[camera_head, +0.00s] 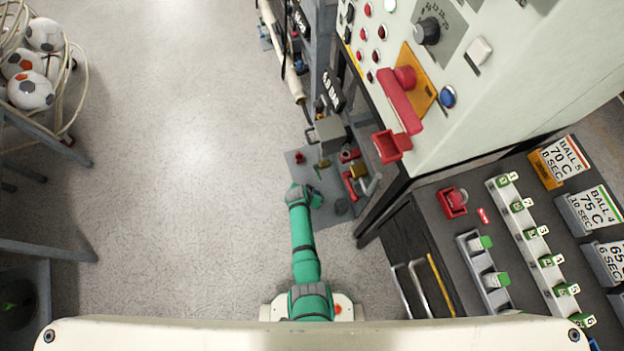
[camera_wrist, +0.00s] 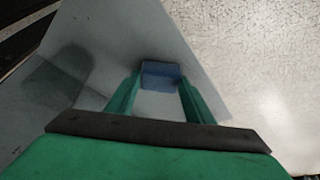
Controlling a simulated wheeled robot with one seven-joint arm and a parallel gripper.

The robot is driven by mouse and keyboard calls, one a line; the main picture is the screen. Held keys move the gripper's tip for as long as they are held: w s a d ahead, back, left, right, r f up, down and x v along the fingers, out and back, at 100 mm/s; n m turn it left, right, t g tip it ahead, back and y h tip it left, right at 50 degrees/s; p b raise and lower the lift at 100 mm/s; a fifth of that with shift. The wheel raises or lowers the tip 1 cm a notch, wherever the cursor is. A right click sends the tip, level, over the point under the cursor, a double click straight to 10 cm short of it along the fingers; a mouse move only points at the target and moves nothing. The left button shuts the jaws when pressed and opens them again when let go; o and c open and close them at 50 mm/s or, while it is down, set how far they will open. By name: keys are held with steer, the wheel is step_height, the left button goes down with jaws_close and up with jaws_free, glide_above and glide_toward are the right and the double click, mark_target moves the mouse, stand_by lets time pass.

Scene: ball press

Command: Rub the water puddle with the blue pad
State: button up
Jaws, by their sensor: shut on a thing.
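The blue pad (camera_wrist: 161,75) sits between the two green fingers of my gripper (camera_wrist: 157,88), which is shut on it. The pad is over the grey plate (camera_wrist: 104,27); I cannot tell whether it touches it. The water puddle (camera_wrist: 58,78) is a dark, rounded patch on the plate, to the left of the gripper in the wrist view. In the head view, the puddle (camera_head: 342,206) lies on the plate just right of my green arm's end. The pad is hidden there.
A machine panel with a red lever (camera_head: 399,105) stands at right above the plate. Valves and pipe fittings (camera_head: 357,172) crowd the plate's right side. A dark control desk (camera_head: 432,222) is at lower right. A rack of balls (camera_head: 30,90) is upper left.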

steer(key=shift+r, duration=3.05)
steer(key=shift+r, duration=1.5)
